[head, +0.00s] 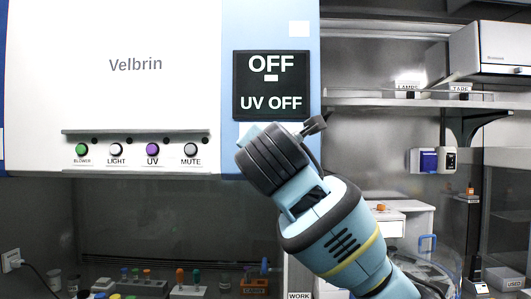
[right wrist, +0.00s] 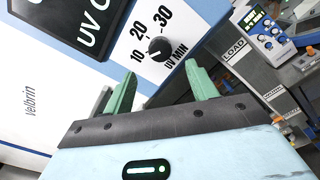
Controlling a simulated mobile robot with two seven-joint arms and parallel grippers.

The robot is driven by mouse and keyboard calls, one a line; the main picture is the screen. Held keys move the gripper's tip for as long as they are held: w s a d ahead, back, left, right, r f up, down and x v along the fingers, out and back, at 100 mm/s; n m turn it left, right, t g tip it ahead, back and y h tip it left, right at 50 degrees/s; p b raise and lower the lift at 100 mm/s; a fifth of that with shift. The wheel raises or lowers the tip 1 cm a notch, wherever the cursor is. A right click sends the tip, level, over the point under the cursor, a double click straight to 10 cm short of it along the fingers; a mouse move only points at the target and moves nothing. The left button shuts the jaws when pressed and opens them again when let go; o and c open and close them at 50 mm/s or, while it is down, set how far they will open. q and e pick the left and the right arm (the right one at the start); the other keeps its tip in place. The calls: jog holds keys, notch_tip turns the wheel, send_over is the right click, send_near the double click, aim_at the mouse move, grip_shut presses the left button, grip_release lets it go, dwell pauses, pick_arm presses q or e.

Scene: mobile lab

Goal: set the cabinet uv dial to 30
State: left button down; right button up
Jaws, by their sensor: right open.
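The UV dial is a black knob (right wrist: 160,48) on a white plate (right wrist: 140,33) marked 10, 20, 30 and UV MIN in the right wrist view. Which mark it points to is too small to tell. My right gripper (right wrist: 159,62) is open, its two green fingers apart, with the knob showing between the fingertips and nothing held. I cannot tell whether the fingers touch the panel. In the head view my right wrist (head: 272,158) covers the dial. The cabinet's black display (head: 271,103) above it reads OFF and UV OFF. My left gripper is not in view.
The white Velbrin cabinet front (head: 140,95) has a row of buttons, with a purple UV button (head: 152,149) among them. Below is a dark window with several bottles behind it. Shelves (head: 385,100) and a white drawer unit (head: 385,215) stand at the right.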

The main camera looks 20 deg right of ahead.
jog(key=x, duration=0.8)
jog(key=shift+d, duration=0.1)
dwell(0.3)
jog(key=c, duration=1)
